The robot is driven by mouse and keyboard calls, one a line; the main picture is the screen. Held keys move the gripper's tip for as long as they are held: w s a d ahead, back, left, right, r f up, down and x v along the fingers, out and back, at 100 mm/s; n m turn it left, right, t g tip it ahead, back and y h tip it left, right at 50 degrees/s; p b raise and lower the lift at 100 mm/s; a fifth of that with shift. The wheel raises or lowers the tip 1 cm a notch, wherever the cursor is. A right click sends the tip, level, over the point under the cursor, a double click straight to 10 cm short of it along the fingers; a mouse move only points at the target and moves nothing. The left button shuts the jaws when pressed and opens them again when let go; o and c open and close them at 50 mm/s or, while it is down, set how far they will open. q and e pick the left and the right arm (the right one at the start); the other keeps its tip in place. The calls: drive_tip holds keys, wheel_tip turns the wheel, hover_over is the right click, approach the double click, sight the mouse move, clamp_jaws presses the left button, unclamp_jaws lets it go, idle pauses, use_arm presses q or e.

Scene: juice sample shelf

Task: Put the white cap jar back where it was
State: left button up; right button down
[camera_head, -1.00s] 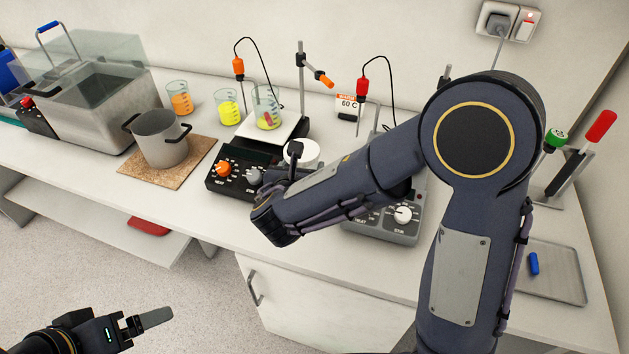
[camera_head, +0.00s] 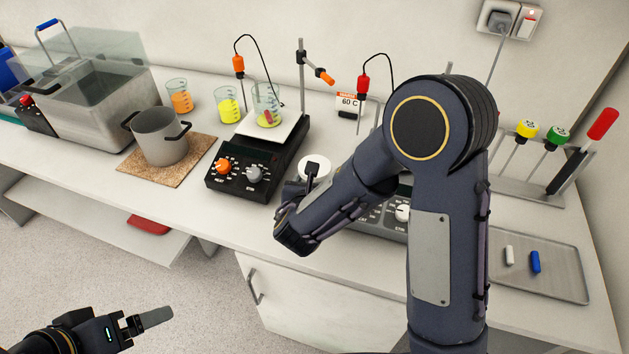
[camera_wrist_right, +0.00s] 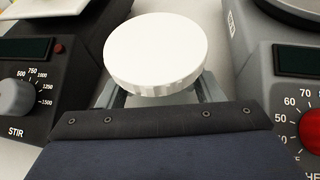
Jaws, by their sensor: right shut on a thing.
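The white cap jar (camera_head: 314,168) is held by my right gripper (camera_head: 313,183) between the two stirrer hotplates. In the right wrist view its round white cap (camera_wrist_right: 155,50) fills the space between the fingers (camera_wrist_right: 158,95) and hides the jar body. I cannot tell whether the jar touches the bench. My right arm covers much of the right hotplate. My left gripper (camera_head: 143,321) is low at the front left, away from the bench, and only one finger shows clearly.
The black hotplate (camera_head: 262,165) with a beaker (camera_head: 266,102) stands left of the jar. The grey hotplate (camera_wrist_right: 285,75) stands right. A pot (camera_head: 160,140) sits on a cork mat further left. A metal tray (camera_head: 550,285) holds a white and a blue bar.

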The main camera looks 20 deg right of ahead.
drive_tip(key=shift+c, duration=2)
unclamp_jaws()
drive_tip(key=shift+r+p, duration=0.25)
drive_tip(key=shift+p, duration=0.1)
drive_tip(key=b+v, duration=0.1)
drive_tip(key=v, duration=1.1)
drive_tip(key=shift+f, duration=0.2)
